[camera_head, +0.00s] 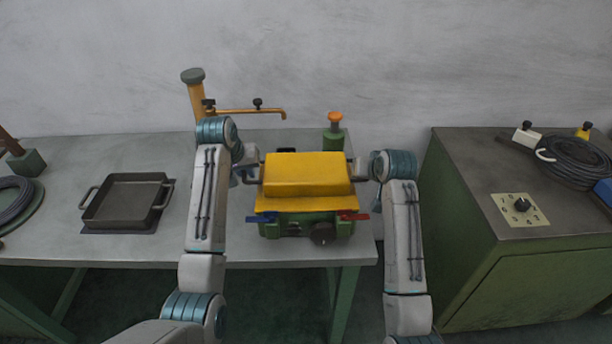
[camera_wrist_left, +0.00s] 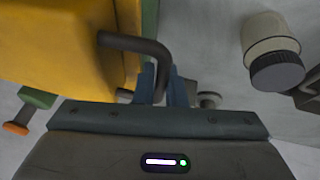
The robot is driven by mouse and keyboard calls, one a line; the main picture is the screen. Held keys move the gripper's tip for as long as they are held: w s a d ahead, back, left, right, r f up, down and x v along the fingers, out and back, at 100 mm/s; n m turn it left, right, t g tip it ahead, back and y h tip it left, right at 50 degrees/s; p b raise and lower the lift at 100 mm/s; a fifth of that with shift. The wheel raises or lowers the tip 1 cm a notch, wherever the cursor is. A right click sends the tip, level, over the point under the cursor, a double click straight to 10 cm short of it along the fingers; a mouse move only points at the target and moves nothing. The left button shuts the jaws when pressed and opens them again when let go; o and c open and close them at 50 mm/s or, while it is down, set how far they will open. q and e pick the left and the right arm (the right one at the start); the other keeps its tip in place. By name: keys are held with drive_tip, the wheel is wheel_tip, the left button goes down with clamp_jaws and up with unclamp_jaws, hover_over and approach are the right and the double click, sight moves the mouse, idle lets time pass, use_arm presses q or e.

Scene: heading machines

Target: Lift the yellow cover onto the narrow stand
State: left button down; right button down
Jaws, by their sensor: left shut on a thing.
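The yellow cover (camera_head: 305,175) is a box-like hood at the middle of the table, level, over a green machine (camera_head: 290,229) with a blue and a red lever and a dark knob. Whether it rests on the machine or hangs just above is unclear. Dark handles project from its sides. My left gripper (camera_head: 249,171) is shut on the left handle; the left wrist view shows its fingers (camera_wrist_left: 162,85) at the handle (camera_wrist_left: 135,44) beside the cover (camera_wrist_left: 55,45). My right gripper (camera_head: 359,169) is at the right handle, its jaws too small to read. I cannot identify the narrow stand for certain.
A dark two-handled tray (camera_head: 125,203) lies on the table (camera_head: 60,240) at left. Behind stand a yellow post (camera_head: 196,98) with a pipe and a green post with an orange knob (camera_head: 335,118). A green cabinet (camera_head: 530,275) with cable and dial stands right, across a gap.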

use_arm(q)
drive_tip(key=shift+r, duration=0.1)
use_arm(e)
drive_tip(key=shift+r, duration=0.1)
